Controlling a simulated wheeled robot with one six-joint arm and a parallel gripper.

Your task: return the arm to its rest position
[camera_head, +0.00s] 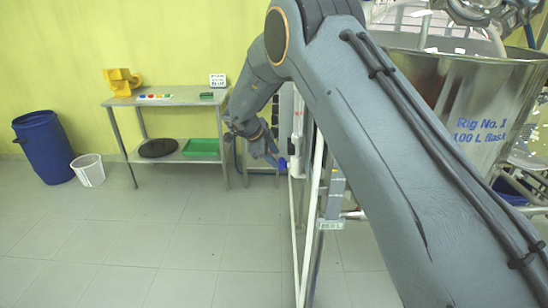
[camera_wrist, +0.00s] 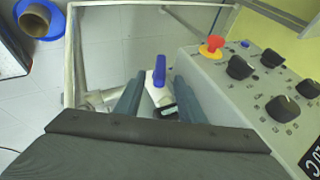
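My gripper (camera_head: 266,152) is at the end of my arm, which reaches forward and bends down in the head view, beside a white-framed rig. In the wrist view my gripper (camera_wrist: 158,93) shows two grey-blue fingers spread apart. A white fitting with a blue handle (camera_wrist: 159,70) shows between and beyond the fingertips. The blue handle also shows in the head view (camera_head: 282,163), just right of the fingertips. I see no gap closed on it; whether a finger touches it I cannot tell.
A control panel (camera_wrist: 255,90) with black knobs and a red button is close on the right. The white frame (camera_head: 311,220) stands below my arm, a steel vessel (camera_head: 425,80) at right. A side table (camera_head: 180,97) stands at the wall.

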